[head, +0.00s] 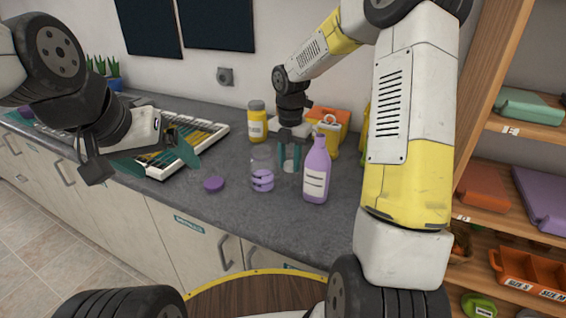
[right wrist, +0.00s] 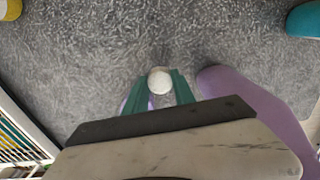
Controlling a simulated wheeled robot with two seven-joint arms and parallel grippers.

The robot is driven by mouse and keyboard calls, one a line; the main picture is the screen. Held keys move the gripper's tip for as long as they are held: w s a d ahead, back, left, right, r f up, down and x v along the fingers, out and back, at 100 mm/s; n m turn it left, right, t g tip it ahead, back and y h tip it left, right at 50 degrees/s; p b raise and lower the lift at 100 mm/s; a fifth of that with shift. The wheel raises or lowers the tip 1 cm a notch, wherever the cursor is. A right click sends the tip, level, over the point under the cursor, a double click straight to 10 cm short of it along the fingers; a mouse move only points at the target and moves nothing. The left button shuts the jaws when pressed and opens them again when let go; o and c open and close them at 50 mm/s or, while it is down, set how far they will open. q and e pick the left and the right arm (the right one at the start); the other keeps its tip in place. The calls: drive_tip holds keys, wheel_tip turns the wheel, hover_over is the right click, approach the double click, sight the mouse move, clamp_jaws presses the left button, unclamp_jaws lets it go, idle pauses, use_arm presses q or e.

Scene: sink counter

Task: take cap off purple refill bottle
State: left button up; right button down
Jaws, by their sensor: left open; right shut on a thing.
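The purple refill bottle (head: 316,172), with a white label, stands upright on the counter; no white cap shows on its top. It also appears at the right of the right wrist view (right wrist: 255,110). My right gripper (head: 290,163) is left of the bottle and apart from it, pointing down. Its teal fingers are shut on a small round white cap (right wrist: 160,82). A clear jar (head: 262,170) with purple contents stands just left of that gripper. A purple lid (head: 213,184) lies on the counter. My left gripper (head: 160,162) is open and empty, near the keyboard-like rack.
The rack (head: 205,140) with yellow and green rows lies at the left. A yellow jar (head: 257,124) stands behind, with an orange-and-yellow container (head: 330,122) at the back right. Shelves with bins (head: 485,188) rise at the right.

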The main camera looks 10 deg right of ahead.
sight(290, 165)
drive_tip(key=shift+f, duration=1.9)
drive_tip(key=shift+f, duration=0.15)
drive_tip(key=c, duration=1)
unclamp_jaws()
drive_tip(key=shift+c, duration=0.2)
